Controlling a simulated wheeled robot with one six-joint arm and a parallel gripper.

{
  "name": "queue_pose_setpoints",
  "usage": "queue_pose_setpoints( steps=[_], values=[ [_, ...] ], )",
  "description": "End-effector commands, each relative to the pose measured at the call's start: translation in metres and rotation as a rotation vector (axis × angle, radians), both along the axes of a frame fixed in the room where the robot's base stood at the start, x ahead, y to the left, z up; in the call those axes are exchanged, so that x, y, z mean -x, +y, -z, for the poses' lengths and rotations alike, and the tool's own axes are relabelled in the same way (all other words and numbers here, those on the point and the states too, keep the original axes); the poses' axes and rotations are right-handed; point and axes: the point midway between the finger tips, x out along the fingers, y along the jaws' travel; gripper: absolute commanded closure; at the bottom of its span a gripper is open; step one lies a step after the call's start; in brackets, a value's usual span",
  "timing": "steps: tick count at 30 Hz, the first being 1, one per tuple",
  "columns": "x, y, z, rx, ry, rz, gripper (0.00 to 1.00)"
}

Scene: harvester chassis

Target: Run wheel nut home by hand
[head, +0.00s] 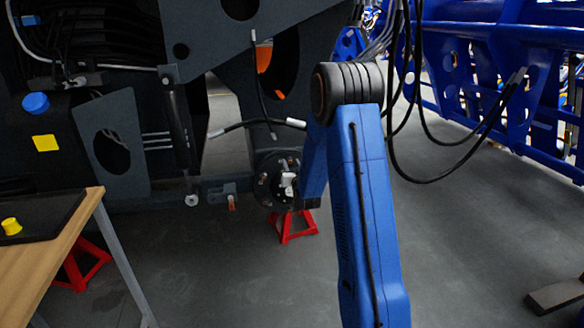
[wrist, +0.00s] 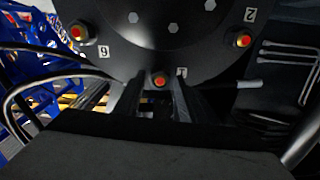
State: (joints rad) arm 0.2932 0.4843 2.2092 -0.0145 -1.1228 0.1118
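The dark round wheel hub (head: 268,172) faces me below the chassis; in the wrist view its face (wrist: 150,30) fills the top. Studs with red-orange tips ring it: one at the left beside label 6 (wrist: 77,33), one at the right beside label 2 (wrist: 243,39), and the bottom stud (wrist: 160,80) beside a partly covered label. My gripper (wrist: 162,88) is at the bottom stud, one dark finger on each side of it. I cannot tell whether the fingers touch it, or whether a wheel nut sits between them. In the head view my arm partly covers the hub.
A wooden bench (head: 60,240) with a dark mat and a yellow cap (head: 11,226) stands at the left. Red stands (head: 293,228) are under the chassis. Blue framework (head: 500,60) and hanging black cables (head: 440,180) are at the right. The floor at lower right is mostly clear.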

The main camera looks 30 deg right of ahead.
Motion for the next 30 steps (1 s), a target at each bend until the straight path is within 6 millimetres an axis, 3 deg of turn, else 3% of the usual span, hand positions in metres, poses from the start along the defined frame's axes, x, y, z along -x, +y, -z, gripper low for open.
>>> queue_pose_setpoints(
  steps=[8, 13, 20, 30],
  values=[
    [-0.0025, -0.0006, 0.0001, 0.0, 0.0, 0.0, 0.64],
    [-0.0024, -0.0006, 0.0001, 0.0, 0.0, 0.0, 1.0],
    [-0.0024, -0.0006, 0.0001, -0.06, -0.017, 0.0, 1.0],
    [-0.0028, -0.0007, 0.0004, -0.382, -0.11, 0.0, 1.0]
  ],
)
